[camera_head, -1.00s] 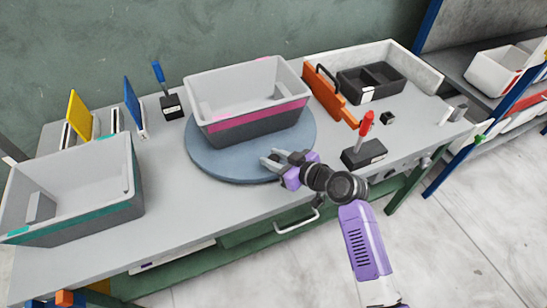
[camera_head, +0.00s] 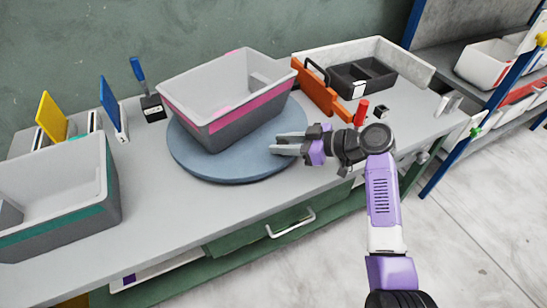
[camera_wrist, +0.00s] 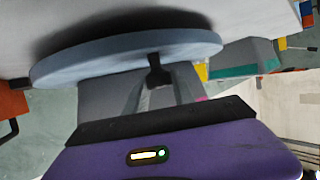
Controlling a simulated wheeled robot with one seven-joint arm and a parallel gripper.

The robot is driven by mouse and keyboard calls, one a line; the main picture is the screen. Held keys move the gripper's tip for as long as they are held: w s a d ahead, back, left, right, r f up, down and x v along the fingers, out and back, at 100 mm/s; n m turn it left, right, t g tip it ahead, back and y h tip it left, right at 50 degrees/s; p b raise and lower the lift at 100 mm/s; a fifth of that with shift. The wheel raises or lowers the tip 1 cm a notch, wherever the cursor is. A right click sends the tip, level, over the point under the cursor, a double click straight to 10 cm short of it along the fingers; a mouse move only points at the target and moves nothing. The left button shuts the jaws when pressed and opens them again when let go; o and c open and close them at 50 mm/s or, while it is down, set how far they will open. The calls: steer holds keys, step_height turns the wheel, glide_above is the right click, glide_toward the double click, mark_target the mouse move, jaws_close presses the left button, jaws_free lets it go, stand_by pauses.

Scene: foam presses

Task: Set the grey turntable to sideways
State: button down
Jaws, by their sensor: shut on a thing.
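The grey turntable (camera_head: 185,158) is a round blue-grey disc on the bench. A grey bin with a pink band (camera_head: 225,122) stands on it, its long side slanting up to the right. My gripper (camera_head: 276,143) is at the disc's right front rim, fingers pointing left. In the wrist view a small dark knob (camera_wrist: 157,68) on the rim of the disc (camera_wrist: 110,50) sits at my fingertips (camera_wrist: 158,86), and the gripper is shut on it. In the head view the knob is hidden by the fingers.
A grey bin with a green band (camera_head: 62,228) stands at the left. A blue-handled lever (camera_head: 138,70) is behind the disc. An orange panel (camera_head: 318,94), a black tray (camera_head: 362,76) and a red-handled switch (camera_head: 361,112) are at the right. Bench front left of the gripper is clear.

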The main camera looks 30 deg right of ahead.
steer(key=shift+w+d+n+g+y+b, duration=0.3)
steer(key=shift+d+n+g+b, duration=0.2)
steer(key=shift+d, duration=0.2)
steer(key=c, duration=1.1)
jaws_free()
steer(key=shift+s, duration=0.1)
steer(key=shift+v, duration=3.85)
